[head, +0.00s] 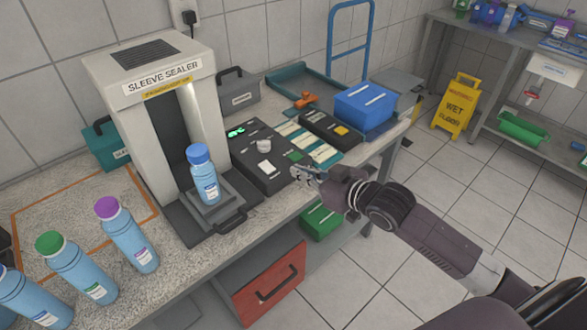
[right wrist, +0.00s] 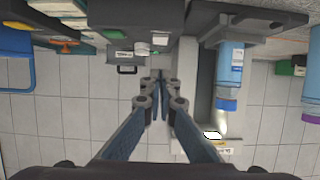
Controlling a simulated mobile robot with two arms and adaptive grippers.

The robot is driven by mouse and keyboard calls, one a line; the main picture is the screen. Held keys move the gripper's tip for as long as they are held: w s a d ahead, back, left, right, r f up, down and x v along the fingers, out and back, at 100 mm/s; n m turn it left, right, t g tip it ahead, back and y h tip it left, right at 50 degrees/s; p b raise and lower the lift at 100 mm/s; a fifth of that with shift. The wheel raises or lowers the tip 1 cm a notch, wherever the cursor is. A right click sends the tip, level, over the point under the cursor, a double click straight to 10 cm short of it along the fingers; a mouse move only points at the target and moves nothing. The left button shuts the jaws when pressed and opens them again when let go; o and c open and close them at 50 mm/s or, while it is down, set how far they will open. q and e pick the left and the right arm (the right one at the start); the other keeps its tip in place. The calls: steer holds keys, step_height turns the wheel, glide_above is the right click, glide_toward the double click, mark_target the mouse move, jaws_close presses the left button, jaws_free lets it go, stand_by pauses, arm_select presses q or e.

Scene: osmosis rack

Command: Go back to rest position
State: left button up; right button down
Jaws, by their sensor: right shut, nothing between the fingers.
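My right gripper (head: 305,176) reaches in from the right in the head view, over the front part of the bench near the dark tray of small items. It is shut and empty. Its closed fingers also show in the right wrist view (right wrist: 159,88). A bottle with a blue cap (head: 204,178) stands upright on the platform of the sleeve sealer (head: 142,88), to the left of the gripper and apart from it. That bottle also shows in the right wrist view (right wrist: 229,75). My left gripper is not in view.
Bottles with purple (head: 128,236) and green (head: 76,268) caps stand at the left. A dark tray (head: 262,177) and a blue box (head: 365,106) sit on the bench. A red drawer (head: 270,286) is below. A yellow wet-floor sign (head: 457,105) stands on the open tiled floor.

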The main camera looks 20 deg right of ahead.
stand_by(0.5)
steer(key=d+f+m+g+h, duration=0.1)
steer(key=d+f, duration=0.1)
steer(key=f, duration=0.4)
steer(key=s+d+f+h, duration=0.1)
steer(key=d+f, duration=0.2)
steer(key=f, duration=0.3)
steer(key=d+f+m+g+h, duration=0.1)
steer(key=d+f, duration=0.1)
steer(key=f, duration=0.3)
steer(key=s+d+f+m+g+h, duration=0.1)
steer(key=s+f, duration=0.3)
steer(key=f, duration=0.5)
steer(key=s+d+f+g+h, duration=0.1)
steer(key=s+d+f, duration=0.1)
steer(key=s+f, duration=0.45)
steer(key=s+a+f+g, duration=0.3)
steer(key=s+f+g, duration=0.2)
steer(key=s+f, duration=1.35)
steer(key=s+a+f+g, duration=0.1)
steer(key=s+a+f, duration=0.2)
steer(key=s, duration=0.6)
steer(key=s+a+f+n+g, duration=0.1)
steer(key=s+a+f, duration=0.3)
steer(key=s, duration=0.6)
steer(key=shift+f+g, duration=0.25)
steer(key=shift+g, duration=0.25)
